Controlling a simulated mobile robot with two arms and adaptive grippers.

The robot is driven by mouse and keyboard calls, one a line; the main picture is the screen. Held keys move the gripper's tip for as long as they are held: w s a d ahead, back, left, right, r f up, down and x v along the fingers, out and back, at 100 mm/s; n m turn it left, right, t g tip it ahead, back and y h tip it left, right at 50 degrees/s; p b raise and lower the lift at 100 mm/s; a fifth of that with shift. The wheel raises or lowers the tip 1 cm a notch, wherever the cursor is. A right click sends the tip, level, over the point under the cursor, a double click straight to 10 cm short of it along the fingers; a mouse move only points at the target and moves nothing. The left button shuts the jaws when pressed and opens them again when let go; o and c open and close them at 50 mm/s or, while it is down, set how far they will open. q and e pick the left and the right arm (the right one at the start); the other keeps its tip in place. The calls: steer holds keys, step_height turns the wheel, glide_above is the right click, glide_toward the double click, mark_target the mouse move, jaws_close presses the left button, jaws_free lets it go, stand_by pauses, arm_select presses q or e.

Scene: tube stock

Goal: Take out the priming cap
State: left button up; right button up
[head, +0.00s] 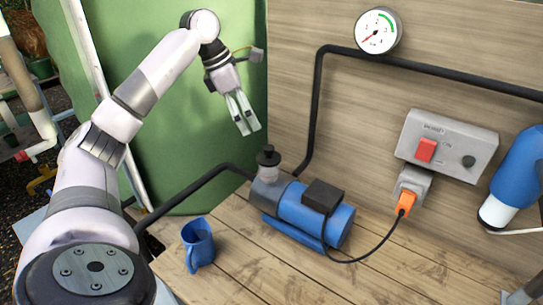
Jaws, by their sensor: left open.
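The priming cap (268,155) is black, with a small knob on top. It sits upright on the grey neck of the blue pump (305,212), which stands on the wooden bench. My left gripper (248,131) hangs above and slightly left of the cap, fingers pointing down. It is open, with nothing between its fingers, and looks apart from the cap. My right gripper is not in view.
A blue mug (198,245) stands left of the pump on the bench (235,285). Black pipes (316,110) run from the pump. A gauge (378,30), a switch box (447,145) and an orange plug (404,203) with cable are on the wall.

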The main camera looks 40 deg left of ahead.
mark_target(267, 148)
arm_select(q)
steer(key=x, duration=0.7)
steer(key=shift+p, duration=0.35)
steer(key=shift+w+d+f, duration=0.1)
steer(key=shift+w+f, duration=0.1)
steer(key=shift+f, duration=0.25)
steer(key=shift+w+d+f, duration=0.1)
steer(key=shift+f, duration=0.1)
steer(key=p+x, duration=0.2)
steer(key=x, duration=0.1)
steer(key=shift+w+f, duration=0.25)
steer(key=shift+f, duration=0.05)
steer(key=shift+w+d+f, duration=0.1)
steer(key=shift+w+f, duration=0.1)
steer(key=shift+f, duration=0.35)
steer(key=shift+s, duration=0.1)
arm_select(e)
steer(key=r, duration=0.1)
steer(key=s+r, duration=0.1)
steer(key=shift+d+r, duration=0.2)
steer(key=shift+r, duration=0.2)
arm_select(q)
steer(key=shift+c, duration=0.6)
